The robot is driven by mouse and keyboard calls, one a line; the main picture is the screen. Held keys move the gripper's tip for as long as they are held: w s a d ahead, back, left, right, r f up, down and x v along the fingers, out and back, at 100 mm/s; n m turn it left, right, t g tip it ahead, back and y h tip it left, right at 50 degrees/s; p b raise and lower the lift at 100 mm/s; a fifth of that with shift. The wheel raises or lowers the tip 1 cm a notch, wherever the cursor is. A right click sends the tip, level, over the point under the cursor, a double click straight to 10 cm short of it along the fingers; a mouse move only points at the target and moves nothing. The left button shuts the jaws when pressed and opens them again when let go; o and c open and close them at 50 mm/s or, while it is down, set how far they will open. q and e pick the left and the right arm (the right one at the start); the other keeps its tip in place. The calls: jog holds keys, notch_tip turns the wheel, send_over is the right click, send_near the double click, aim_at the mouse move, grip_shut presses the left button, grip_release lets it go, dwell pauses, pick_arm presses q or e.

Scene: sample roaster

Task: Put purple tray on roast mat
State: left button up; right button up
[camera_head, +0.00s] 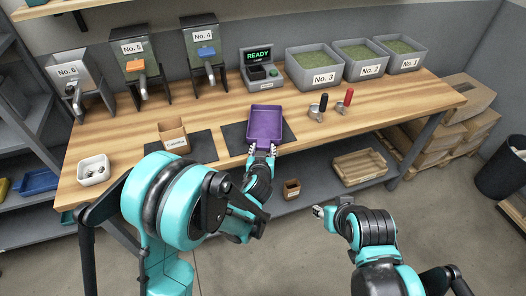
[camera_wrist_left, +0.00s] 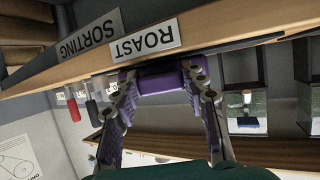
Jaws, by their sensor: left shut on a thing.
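The purple tray (camera_head: 265,121) lies over the dark roast mat (camera_head: 288,133), whose edges show around it. I cannot tell whether the tray touches the mat or hangs just above it. My left gripper (camera_head: 262,150) is shut on the tray's near wall. In the left wrist view, the fingers (camera_wrist_left: 160,82) pinch the purple wall (camera_wrist_left: 161,83) close to the ROAST label (camera_wrist_left: 146,41). My right gripper (camera_head: 319,211) is off the table's front edge, apart from the tray, and its fingers are too small to read.
A second dark mat (camera_head: 201,147) with a cardboard box (camera_head: 173,137) lies left. A READY device (camera_head: 260,72) stands behind the tray. Grey bins (camera_head: 314,72) line the back right. A white bowl (camera_head: 93,170) stands far left.

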pick_arm(q)
jog(key=o, duration=1.3)
jog(key=shift+r, duration=0.1)
jog(key=d+p+v, duration=0.1)
jog(key=p+v, duration=0.2)
jog(key=v, duration=0.9)
jog(key=s+a+r+n+g+y, duration=0.1)
jog(key=s+a+r+g, duration=0.15)
jog(key=s+a, duration=0.45)
jog(key=s+a+r+g+y, duration=0.1)
jog(key=s+a+r+g, duration=0.15)
jog(key=a, duration=0.75)
jog(key=shift+g+h, duration=0.4)
jog(key=shift+g, duration=0.4)
jog(key=s, duration=0.2)
jog(key=s+a, duration=0.1)
jog(key=s, duration=0.2)
jog(key=s+a+r, duration=0.1)
jog(key=s, duration=0.1)
jog(key=shift+s, duration=0.2)
